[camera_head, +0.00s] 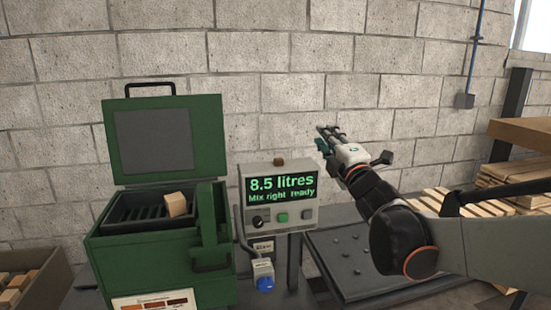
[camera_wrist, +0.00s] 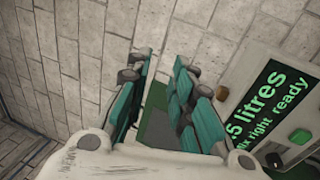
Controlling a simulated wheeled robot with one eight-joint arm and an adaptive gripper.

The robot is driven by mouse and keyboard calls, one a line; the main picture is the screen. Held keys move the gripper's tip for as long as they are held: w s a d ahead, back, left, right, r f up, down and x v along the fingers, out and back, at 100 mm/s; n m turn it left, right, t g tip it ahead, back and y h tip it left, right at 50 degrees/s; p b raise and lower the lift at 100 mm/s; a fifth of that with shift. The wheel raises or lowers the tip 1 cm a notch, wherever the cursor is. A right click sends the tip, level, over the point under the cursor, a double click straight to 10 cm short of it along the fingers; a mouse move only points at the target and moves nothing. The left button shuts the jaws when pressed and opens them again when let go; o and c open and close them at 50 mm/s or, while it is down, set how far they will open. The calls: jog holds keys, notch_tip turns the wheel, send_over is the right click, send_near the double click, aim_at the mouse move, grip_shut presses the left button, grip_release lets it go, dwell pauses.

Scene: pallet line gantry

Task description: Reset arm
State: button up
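My arm reaches in from the right in the head view, and my gripper (camera_head: 326,138) is raised in front of the block wall, above and right of the display box. In the wrist view my gripper (camera_wrist: 160,72) has its two teal fingers apart. The wall and part of something green show through the gap, and nothing is held between them.
A green machine (camera_head: 165,262) stands at left with its lid (camera_head: 165,138) up and a wooden block (camera_head: 176,204) on its slotted tray. The display box (camera_head: 279,199) reads "8.5 litres, Mix right ready". A dark studded platform (camera_head: 350,262) and stacked planks (camera_head: 500,190) lie at right.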

jog(key=s+d+f+m+g+h, duration=0.5)
jog(key=s+d+f+m+h, duration=0.35)
jog(key=s+m, duration=0.5)
jog(key=s+a+f+m+g+y, duration=0.1)
jog(key=s+f+m+g+y, duration=0.2)
jog(key=s+f+m+g, duration=0.5)
jog(key=s+f, duration=0.8)
jog(key=s, duration=0.4)
jog(key=shift+a+f, duration=0.2)
jog(key=shift+a, duration=0.1)
